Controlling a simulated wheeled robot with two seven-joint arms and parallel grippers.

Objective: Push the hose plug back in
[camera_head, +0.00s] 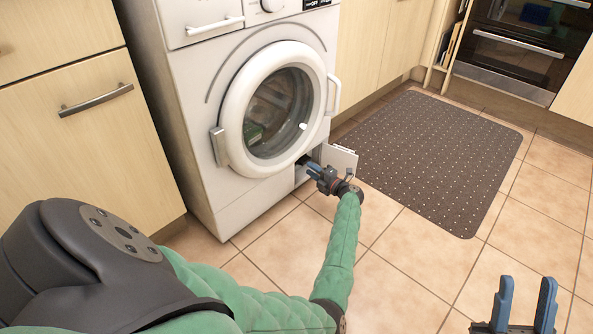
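The white washing machine (200,120) stands at the left of centre, its round door (228,120) shut. A small flap (340,160) at its lower right front is open, swung out to the right, over a dark opening (302,162). I cannot make out the hose plug. My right gripper (525,306) is at the bottom right, open and empty above the floor.
A brown dotted mat (430,155) lies on the tiled floor right of the machine. Wooden cabinets (85,145) stand at the left and behind. An oven (520,50) is at the top right. The tiles (410,260) between my grippers are clear.

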